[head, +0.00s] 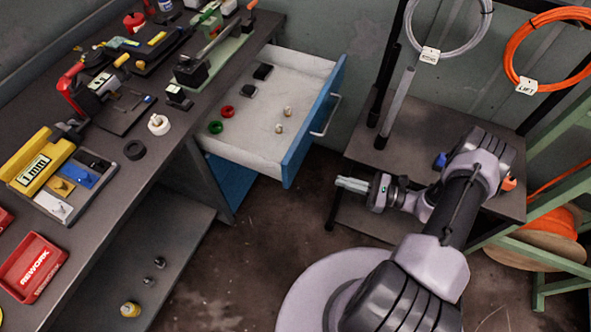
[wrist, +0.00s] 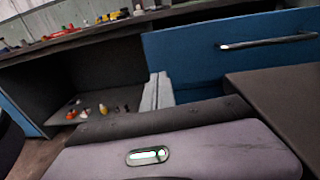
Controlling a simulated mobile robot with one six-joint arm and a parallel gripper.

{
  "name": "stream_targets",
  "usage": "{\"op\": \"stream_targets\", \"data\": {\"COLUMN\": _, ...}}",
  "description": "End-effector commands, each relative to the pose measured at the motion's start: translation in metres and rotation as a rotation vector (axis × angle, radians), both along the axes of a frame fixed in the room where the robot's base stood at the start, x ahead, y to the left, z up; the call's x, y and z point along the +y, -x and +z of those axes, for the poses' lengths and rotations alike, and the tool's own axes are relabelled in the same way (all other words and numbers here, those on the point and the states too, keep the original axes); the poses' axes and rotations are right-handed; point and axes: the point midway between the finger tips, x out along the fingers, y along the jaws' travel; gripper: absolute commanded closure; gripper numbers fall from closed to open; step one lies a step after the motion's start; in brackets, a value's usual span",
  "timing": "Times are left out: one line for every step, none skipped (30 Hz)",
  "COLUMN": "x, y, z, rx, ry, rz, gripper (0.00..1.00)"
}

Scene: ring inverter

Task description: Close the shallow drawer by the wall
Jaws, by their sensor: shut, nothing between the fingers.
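The shallow drawer (head: 300,148) stands pulled out from under the bench near the wall, with a blue front and a pale inside. Its light bar handle (head: 326,116) faces right toward my arm. In the wrist view the blue drawer front (wrist: 190,55) and its handle (wrist: 268,42) are at the upper right. My gripper (head: 342,184) is shut and empty, to the right of the drawer front's near end and apart from it. Its fingers (wrist: 158,90) also show in the wrist view, left of the handle.
Small red, green, black and pale parts lie in the drawer. The bench top (head: 180,130) holds tools and a red bin (head: 36,268). A dark side table (head: 430,135) stands right of the drawer, behind my gripper. Open floor (head: 255,235) lies in front of the drawer.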

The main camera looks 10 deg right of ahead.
Motion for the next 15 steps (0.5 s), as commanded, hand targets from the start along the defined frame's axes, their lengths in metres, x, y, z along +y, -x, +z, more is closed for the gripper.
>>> {"op": "stream_targets", "data": {"x": -0.001, "y": 0.004, "z": -0.013, "rx": 0.007, "ry": -0.030, "rz": -0.038, "gripper": 1.00}}
{"op": "stream_targets", "data": {"x": -0.001, "y": 0.005, "z": -0.017, "rx": 0.009, "ry": -0.042, "rz": -0.055, "gripper": 1.00}}
{"op": "stream_targets", "data": {"x": -0.001, "y": 0.007, "z": -0.022, "rx": 0.011, "ry": -0.053, "rz": -0.068, "gripper": 1.00}}
{"op": "stream_targets", "data": {"x": 0.000, "y": 0.006, "z": -0.023, "rx": 0.012, "ry": -0.057, "rz": -0.073, "gripper": 1.00}}
{"op": "stream_targets", "data": {"x": 0.002, "y": 0.005, "z": -0.024, "rx": 0.012, "ry": -0.058, "rz": -0.075, "gripper": 1.00}}
{"op": "stream_targets", "data": {"x": 0.005, "y": 0.003, "z": -0.024, "rx": 0.012, "ry": -0.058, "rz": -0.075, "gripper": 1.00}}
{"op": "stream_targets", "data": {"x": 0.009, "y": 0.000, "z": -0.024, "rx": 0.012, "ry": -0.058, "rz": -0.072, "gripper": 1.00}}
{"op": "stream_targets", "data": {"x": 0.013, "y": -0.003, "z": -0.024, "rx": 0.011, "ry": -0.058, "rz": -0.071, "gripper": 1.00}}
{"op": "stream_targets", "data": {"x": 0.020, "y": -0.007, "z": -0.024, "rx": 0.012, "ry": -0.058, "rz": -0.069, "gripper": 1.00}}
{"op": "stream_targets", "data": {"x": 0.025, "y": -0.011, "z": -0.024, "rx": 0.013, "ry": -0.059, "rz": -0.069, "gripper": 1.00}}
{"op": "stream_targets", "data": {"x": 0.031, "y": -0.015, "z": -0.024, "rx": 0.013, "ry": -0.059, "rz": -0.067, "gripper": 1.00}}
{"op": "stream_targets", "data": {"x": 0.039, "y": -0.020, "z": -0.025, "rx": 0.013, "ry": -0.059, "rz": -0.068, "gripper": 1.00}}
{"op": "stream_targets", "data": {"x": 0.044, "y": -0.024, "z": -0.025, "rx": 0.014, "ry": -0.058, "rz": -0.068, "gripper": 1.00}}
{"op": "stream_targets", "data": {"x": 0.049, "y": -0.028, "z": -0.025, "rx": 0.013, "ry": -0.057, "rz": -0.066, "gripper": 1.00}}
{"op": "stream_targets", "data": {"x": 0.056, "y": -0.033, "z": -0.025, "rx": 0.012, "ry": -0.057, "rz": -0.067, "gripper": 1.00}}
